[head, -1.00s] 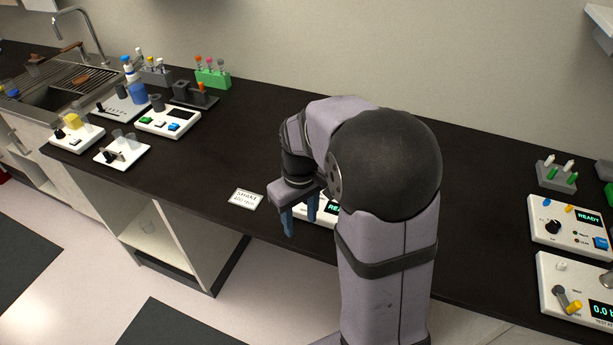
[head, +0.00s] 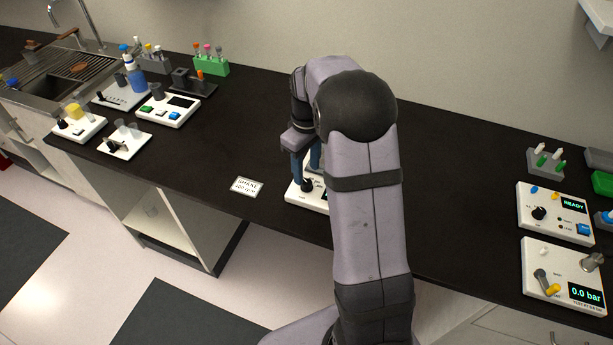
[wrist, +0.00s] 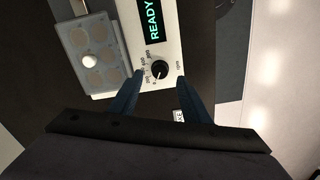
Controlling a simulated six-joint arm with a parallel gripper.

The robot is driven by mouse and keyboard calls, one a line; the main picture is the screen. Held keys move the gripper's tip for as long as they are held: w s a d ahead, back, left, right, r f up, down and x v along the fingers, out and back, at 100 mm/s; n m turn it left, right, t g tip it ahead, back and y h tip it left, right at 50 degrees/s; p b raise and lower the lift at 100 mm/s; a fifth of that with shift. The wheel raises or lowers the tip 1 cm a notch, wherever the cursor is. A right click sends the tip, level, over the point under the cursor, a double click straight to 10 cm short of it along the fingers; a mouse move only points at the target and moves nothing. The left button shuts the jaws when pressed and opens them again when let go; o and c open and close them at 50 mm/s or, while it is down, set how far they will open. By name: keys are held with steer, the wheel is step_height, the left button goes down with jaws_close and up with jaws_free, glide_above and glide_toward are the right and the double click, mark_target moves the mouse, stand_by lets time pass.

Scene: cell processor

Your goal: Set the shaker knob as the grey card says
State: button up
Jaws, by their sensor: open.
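The shaker knob (wrist: 160,69) is a round black dial with a white pointer line, on a white panel with printed numbers around it. The shaker (head: 294,193) is a white box, partly hidden behind my arm. Its screen (wrist: 153,20) reads READY in the wrist view. The grey card (head: 247,187) lies on the counter left of the shaker; it reads SHAKE and a smaller rpm line that I cannot read surely.
Two white devices (head: 556,212) (head: 565,275) stand at the right, one showing READY, one 0.0 bar. Several devices and racks crowd the left by the sink (head: 50,80).

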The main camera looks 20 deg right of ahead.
mark_target(307, 182)
steer(key=shift+f+p, duration=0.65)
steer(key=shift+f, duration=1.7)
steer(key=shift+c, duration=0.3)
steer(key=c, duration=1)
